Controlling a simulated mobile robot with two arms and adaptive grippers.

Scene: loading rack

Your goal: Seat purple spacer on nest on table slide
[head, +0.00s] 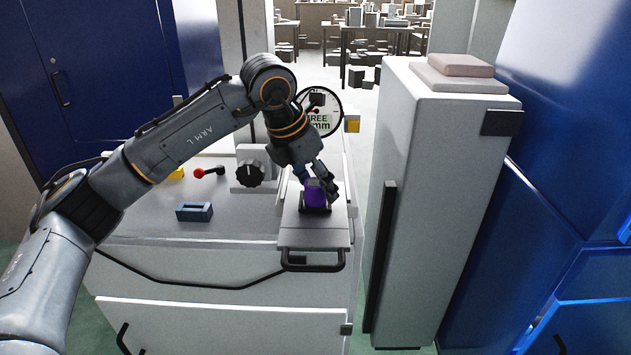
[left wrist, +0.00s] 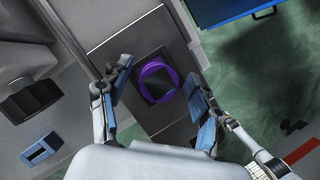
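The purple spacer (head: 314,193) stands upright on the black nest (head: 303,209) of the table slide (head: 313,238). In the left wrist view the spacer (left wrist: 145,79) is a purple ring with a dark middle, within the black square of the nest (left wrist: 141,90). Whether it is fully down on the nest cannot be told. My left gripper (head: 319,187) points down over the spacer with one finger on each side. In the left wrist view its blue-padded fingers (left wrist: 161,90) are wide apart, with a gap to the ring on both sides. My right gripper is out of view.
A black handle (head: 313,266) fronts the slide. Left of the slide are a black knob (head: 250,173), a red-tipped lever (head: 199,172) and a blue slotted block (head: 194,212). A round dial (head: 322,108) stands behind. A tall grey cabinet (head: 440,190) stands close on the right.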

